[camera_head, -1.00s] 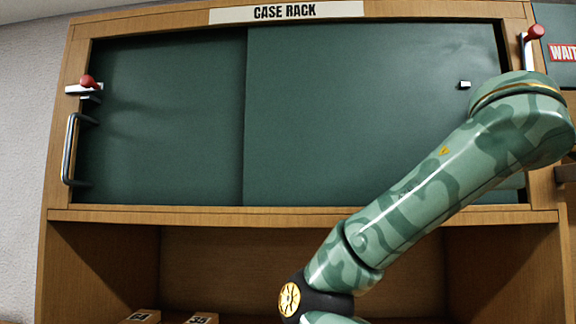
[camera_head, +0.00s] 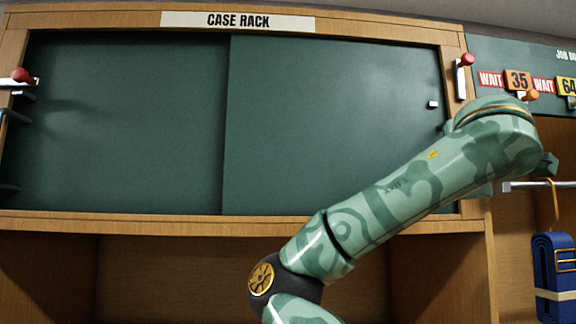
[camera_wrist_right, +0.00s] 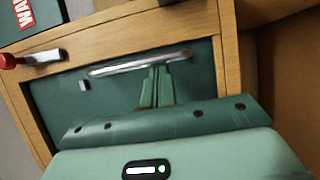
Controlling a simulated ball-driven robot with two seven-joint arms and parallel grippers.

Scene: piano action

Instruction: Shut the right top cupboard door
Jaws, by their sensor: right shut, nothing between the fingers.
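The right top cupboard door (camera_head: 320,110) is a green panel under the CASE RACK sign. It spans from the seam at the middle to the right side of the wooden frame, and I see no gap at its upper right edge. Its lower right part is hidden behind my right arm. In the right wrist view the green door (camera_wrist_right: 112,98) carries a long metal bar handle (camera_wrist_right: 140,63). My right gripper (camera_wrist_right: 157,72) is shut and empty, its fingertips close to the bar; I cannot tell if they touch. The head view hides this gripper. My left gripper is out of view.
The left green door (camera_head: 120,120) fills the other half. A red-knobbed latch (camera_head: 466,62) sits on the right frame post, another (camera_head: 22,77) at the left. Job signs (camera_head: 518,81) and a hanging blue bundle (camera_head: 556,275) are at the right. Open shelf space lies below.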

